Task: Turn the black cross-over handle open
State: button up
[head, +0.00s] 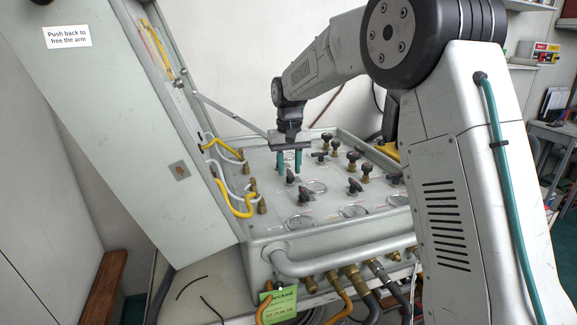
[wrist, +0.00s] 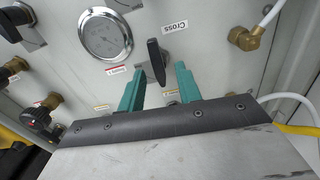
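The black cross-over handle (wrist: 156,62) is a flat lever on the grey panel, beside a label (wrist: 173,28) reading "Cross". In the wrist view it points roughly up and down, slightly tilted. My gripper (wrist: 160,74) is open, with one teal finger on each side of the handle in the picture and gaps to both. In the head view my gripper (head: 289,165) points down over the panel, and a black handle (head: 290,176), apparently this one, shows just below the fingertips. I cannot tell whether the fingertips reach down past its top.
A round gauge (wrist: 105,36) lies left of the handle. Several other black knobs, such as one knob (head: 354,186), stand on the panel to the right. The raised lid (head: 120,110), its stay rod (head: 225,112) and yellow hoses (head: 236,206) are at the left.

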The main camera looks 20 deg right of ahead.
aim_at(289, 171)
notch_tip(289, 171, up, 8)
jog(key=shift+f, duration=0.1)
dwell(0.4)
dwell(1.1)
